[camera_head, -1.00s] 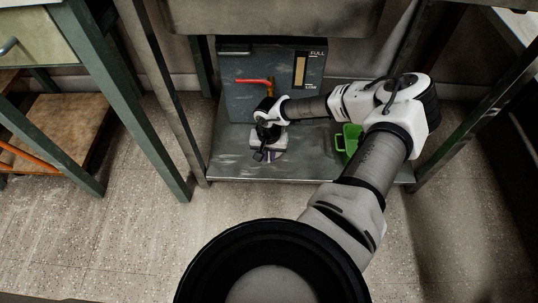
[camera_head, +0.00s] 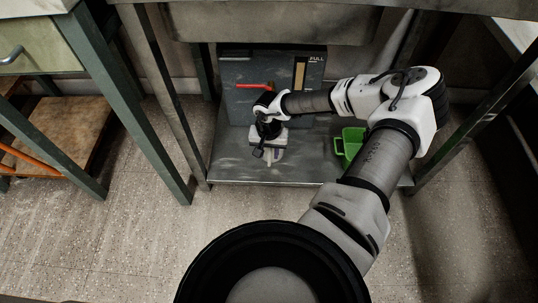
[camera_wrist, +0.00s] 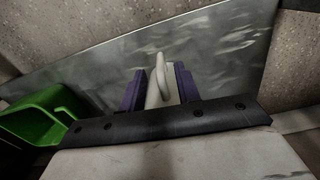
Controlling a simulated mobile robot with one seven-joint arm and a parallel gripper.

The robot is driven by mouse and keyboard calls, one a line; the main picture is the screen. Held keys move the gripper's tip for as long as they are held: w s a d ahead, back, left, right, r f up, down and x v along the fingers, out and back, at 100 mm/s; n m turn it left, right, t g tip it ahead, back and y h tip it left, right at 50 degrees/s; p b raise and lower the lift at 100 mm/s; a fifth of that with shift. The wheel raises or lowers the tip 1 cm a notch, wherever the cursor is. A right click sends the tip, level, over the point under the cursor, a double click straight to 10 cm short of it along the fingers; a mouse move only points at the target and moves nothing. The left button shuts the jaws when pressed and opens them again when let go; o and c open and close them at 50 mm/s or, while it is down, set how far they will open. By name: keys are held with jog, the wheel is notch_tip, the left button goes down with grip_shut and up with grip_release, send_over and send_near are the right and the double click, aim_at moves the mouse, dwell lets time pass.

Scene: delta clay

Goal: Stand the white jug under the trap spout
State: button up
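The white jug (camera_wrist: 160,95) is between my gripper's purple fingers in the wrist view, its handle loop facing up in the picture. My gripper (camera_wrist: 160,88) has a finger against each side of it, with no clear gap. In the head view my gripper (camera_head: 264,146) is low over the steel shelf, and part of the white jug (camera_head: 271,156) shows just in front of it. I cannot tell whether the jug touches the shelf. The grey trap box (camera_head: 237,101) stands behind, with a red lever-like part (camera_head: 253,85) on its front. The spout is not clearly visible, perhaps hidden by my arm.
A green handled container (camera_head: 348,143) stands on the steel shelf (camera_head: 233,166) right of my gripper; it also shows in the wrist view (camera_wrist: 45,117). Table legs (camera_head: 183,120) flank the shelf, and the tabletop edge is above. The shelf's left front is bare.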

notch_tip(320, 180, up, 8)
jog(key=shift+p, duration=1.05)
jog(key=shift+a, duration=0.1)
